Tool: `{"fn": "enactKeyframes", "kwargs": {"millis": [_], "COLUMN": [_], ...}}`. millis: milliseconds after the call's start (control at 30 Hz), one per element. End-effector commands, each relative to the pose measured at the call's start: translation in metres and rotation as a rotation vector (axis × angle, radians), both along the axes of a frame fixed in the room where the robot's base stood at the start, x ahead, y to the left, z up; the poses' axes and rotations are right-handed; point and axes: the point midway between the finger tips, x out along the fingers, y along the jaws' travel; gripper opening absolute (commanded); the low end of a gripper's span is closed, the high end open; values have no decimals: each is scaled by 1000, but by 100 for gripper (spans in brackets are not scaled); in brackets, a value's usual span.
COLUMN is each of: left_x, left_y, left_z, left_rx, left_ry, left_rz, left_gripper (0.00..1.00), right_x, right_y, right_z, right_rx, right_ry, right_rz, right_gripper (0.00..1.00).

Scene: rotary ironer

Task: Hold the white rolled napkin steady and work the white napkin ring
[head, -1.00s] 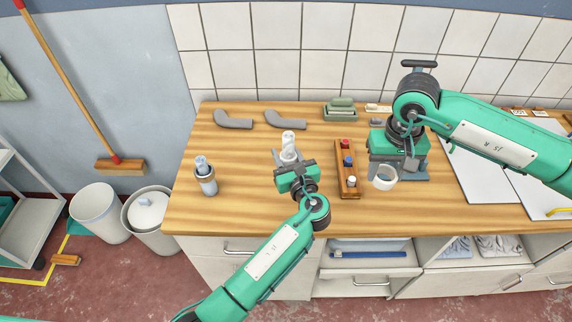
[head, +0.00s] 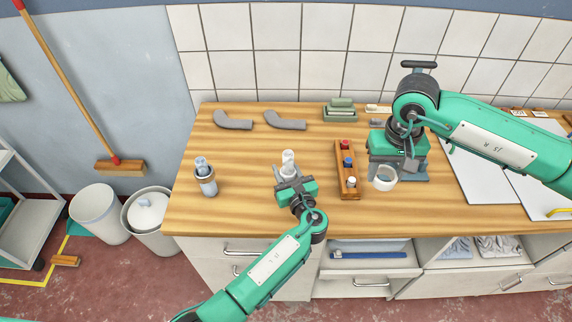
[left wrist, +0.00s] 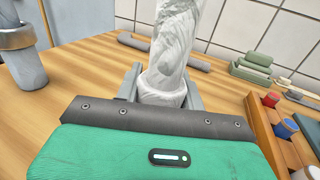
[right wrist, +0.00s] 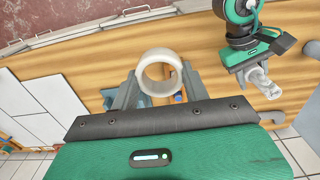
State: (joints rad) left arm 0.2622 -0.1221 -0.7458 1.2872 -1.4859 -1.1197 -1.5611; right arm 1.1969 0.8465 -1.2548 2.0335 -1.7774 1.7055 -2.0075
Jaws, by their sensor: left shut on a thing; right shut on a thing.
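The white rolled napkin (head: 288,159) stands upright in my left gripper (head: 290,178), left of the board's middle on the wooden worktop. In the left wrist view the napkin (left wrist: 174,45) rises between the shut fingers, which grip its lower part. My right gripper (head: 384,170) is shut on the white napkin ring (head: 384,186), to the right of the napkin and apart from it. In the right wrist view the ring (right wrist: 177,76) sits between the fingertips with its hole open and empty. Whether the napkin's foot touches the worktop is hidden.
A wooden block with coloured pegs (head: 341,168) stands between the grippers. Another roll in a grey ring (head: 206,182) stands at the left. Two grey bent pieces (head: 284,122) and a green tray (head: 340,115) lie at the back. The worktop (head: 240,150) is clear between them.

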Motion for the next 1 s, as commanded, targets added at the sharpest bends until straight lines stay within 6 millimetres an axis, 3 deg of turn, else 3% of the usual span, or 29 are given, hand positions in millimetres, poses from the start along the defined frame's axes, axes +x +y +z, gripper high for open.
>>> {"fn": "enactKeyframes", "kwargs": {"millis": [1000], "left_x": [0], "left_y": [0], "left_z": [-26], "left_rx": [0], "left_ry": [0], "left_rz": [0], "left_gripper": [13], "right_x": [0], "right_y": [0], "right_z": [0], "right_rx": [0], "right_ry": [0], "right_rz": [0], "right_gripper": [25]}}
